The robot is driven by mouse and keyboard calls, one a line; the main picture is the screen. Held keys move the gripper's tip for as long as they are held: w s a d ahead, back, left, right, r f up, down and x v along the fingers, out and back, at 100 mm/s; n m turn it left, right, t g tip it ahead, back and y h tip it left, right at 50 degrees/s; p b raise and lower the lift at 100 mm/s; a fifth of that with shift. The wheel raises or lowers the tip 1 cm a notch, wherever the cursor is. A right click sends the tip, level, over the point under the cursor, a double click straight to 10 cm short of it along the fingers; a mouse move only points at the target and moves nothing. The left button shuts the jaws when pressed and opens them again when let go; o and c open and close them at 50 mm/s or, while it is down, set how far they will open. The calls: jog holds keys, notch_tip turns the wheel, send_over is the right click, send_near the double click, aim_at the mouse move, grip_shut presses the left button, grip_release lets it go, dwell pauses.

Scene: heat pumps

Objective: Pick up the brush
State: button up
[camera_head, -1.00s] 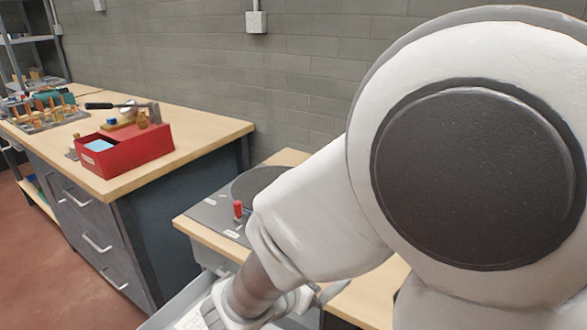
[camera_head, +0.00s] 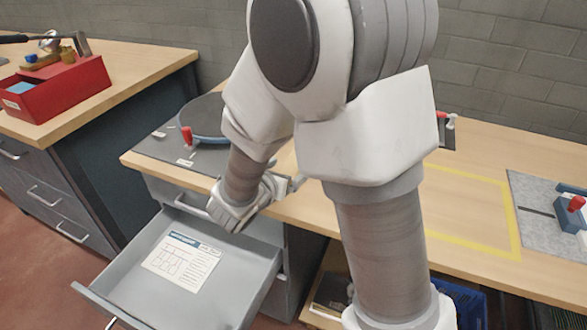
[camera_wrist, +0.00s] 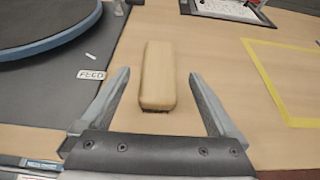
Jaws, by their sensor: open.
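The brush (camera_wrist: 158,77) shows in the wrist view as a tan, rounded block lying on the wooden bench top, with a dark strip along its near edge. My gripper (camera_wrist: 155,92) is open, with one finger on each side of the near part of the brush. I cannot tell how high the fingers are above the bench. Nothing is held between them. In the head view my arm covers the bench there, and the brush is hidden.
An open grey drawer (camera_head: 250,272) with a printed sheet (camera_head: 182,260) juts out below the bench (camera_head: 480,185). A round plate (camera_head: 203,116) and red-handled lever (camera_head: 187,136) are left. Yellow tape (camera_head: 515,228) marks the bench at right. A red box (camera_head: 60,92) stands on another bench.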

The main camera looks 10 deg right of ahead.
aim_at(290, 168)
jog(key=b+x, duration=0.1)
jog(key=x, duration=0.4)
jog(key=shift+f+b, duration=0.25)
jog(key=shift+b, duration=0.1)
grip_shut()
